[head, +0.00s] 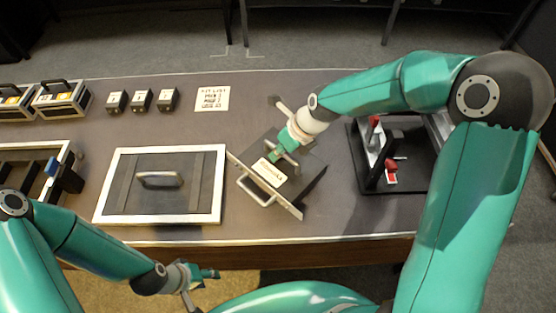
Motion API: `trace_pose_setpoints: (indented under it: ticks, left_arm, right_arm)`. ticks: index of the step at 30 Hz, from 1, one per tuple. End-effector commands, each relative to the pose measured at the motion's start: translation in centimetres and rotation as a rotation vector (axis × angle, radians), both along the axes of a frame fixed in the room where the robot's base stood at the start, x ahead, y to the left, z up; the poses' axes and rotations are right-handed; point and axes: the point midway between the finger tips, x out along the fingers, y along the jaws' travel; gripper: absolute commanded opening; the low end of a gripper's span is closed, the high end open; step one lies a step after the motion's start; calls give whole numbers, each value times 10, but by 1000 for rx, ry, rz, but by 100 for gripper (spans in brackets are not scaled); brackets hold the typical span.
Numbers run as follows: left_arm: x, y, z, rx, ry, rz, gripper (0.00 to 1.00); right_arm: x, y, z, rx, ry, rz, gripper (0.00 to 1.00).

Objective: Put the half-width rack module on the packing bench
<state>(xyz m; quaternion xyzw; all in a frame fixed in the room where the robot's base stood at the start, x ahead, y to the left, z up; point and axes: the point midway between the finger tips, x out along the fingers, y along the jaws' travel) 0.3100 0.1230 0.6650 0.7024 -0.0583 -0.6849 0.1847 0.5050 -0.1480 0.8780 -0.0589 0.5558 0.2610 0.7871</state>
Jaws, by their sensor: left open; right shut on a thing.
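The half-width rack module (280,194) is a dark flat unit with a light front edge, a handle and a cream label. It sits tilted in the picture over the middle of the packing bench (290,105). My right gripper (283,160) is shut on the module from above, and its fingertips are partly hidden. I cannot tell whether the module touches the bench top. My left gripper (200,282) is open and empty, low in front of the bench's front edge.
A silver-framed dark panel with a handle (207,207) lies left of the module. A black fixture with red parts (388,183) stands to the right. Several small black blocks (142,100), a printed list card (212,98) and handled cases (60,100) line the back left.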

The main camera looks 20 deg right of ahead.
Motion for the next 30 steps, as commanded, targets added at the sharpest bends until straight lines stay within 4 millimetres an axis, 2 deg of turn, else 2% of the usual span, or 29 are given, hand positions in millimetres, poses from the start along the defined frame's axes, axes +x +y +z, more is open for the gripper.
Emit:
trace_pose_setpoints:
  ticks: [8, 16, 17, 21, 30]
  left_arm:
    - [0, 0, -2, 0, 0, 0, 43]
    - [0, 0, -2, 0, 0, 0, 43]
    - [0, 0, -2, 0, 0, 0, 43]
    - [0, 0, -2, 0, 0, 0, 43]
    - [0, 0, -2, 0, 0, 0, 43]
  right_arm:
    - [0, 0, -35, 0, 2, -2, 0]
    - [0, -1, -39, 0, -1, -2, 0]
    - [-1, -1, -40, 0, 4, -1, 16]
    - [-1, -1, -40, 0, 2, -1, 37]
    - [-1, -2, -39, 0, 2, -3, 37]
